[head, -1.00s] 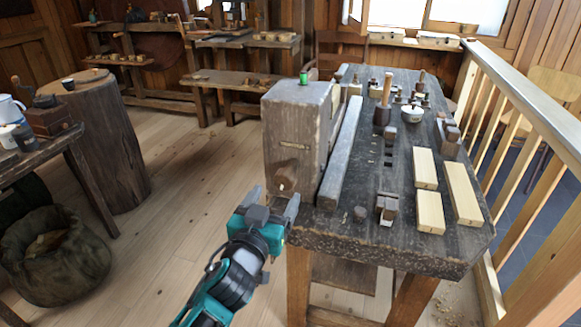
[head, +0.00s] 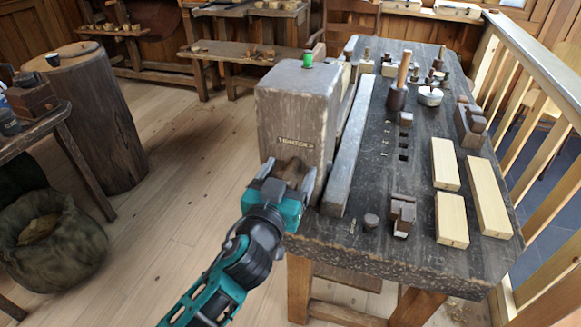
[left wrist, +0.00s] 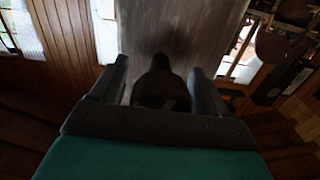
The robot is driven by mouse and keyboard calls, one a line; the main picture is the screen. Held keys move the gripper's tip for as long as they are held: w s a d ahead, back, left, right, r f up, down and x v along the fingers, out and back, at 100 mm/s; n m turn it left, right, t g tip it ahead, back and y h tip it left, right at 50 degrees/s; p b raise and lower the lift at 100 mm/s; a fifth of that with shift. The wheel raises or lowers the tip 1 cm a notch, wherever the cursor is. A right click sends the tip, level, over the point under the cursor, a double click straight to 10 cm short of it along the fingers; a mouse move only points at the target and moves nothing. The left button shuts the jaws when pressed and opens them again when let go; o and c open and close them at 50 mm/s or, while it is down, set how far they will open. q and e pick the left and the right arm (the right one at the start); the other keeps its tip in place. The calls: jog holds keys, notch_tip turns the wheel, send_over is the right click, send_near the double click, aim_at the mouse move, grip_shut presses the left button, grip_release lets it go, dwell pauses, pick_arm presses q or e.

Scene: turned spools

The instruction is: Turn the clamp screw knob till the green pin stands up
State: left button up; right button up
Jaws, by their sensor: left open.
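The clamp screw knob (head: 292,165) is brown wood on the front face of a big grey wooden block (head: 290,115). The green pin (head: 308,60) shows as a short upright stub on top of the block. My left gripper (head: 288,178) is open at the knob, one finger on each side, and partly hides it. In the left wrist view the dark knob (left wrist: 160,84) lies between the two spread fingers, with gaps beside it. Whether either finger touches it I cannot tell. My right gripper is not in view.
The block stands at the left end of a dark workbench (head: 365,215) beside a long grey bar (head: 352,150). Pale wood pieces (head: 452,215) and tools lie on the bench. A railing (head: 530,140) runs along the right. The floor (head: 165,190) left of the block is open.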

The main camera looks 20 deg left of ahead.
pick_arm(q)
jog(key=shift+s, duration=0.1)
jog(key=shift+c, duration=0.8)
jog(key=c, duration=0.9)
jog(key=shift+r+m+p, duration=0.1)
jog(key=shift+m+p, duration=0.4)
jog(key=shift+m, duration=1.8)
jog(key=o, duration=1.1)
jog(key=shift+c, duration=0.2)
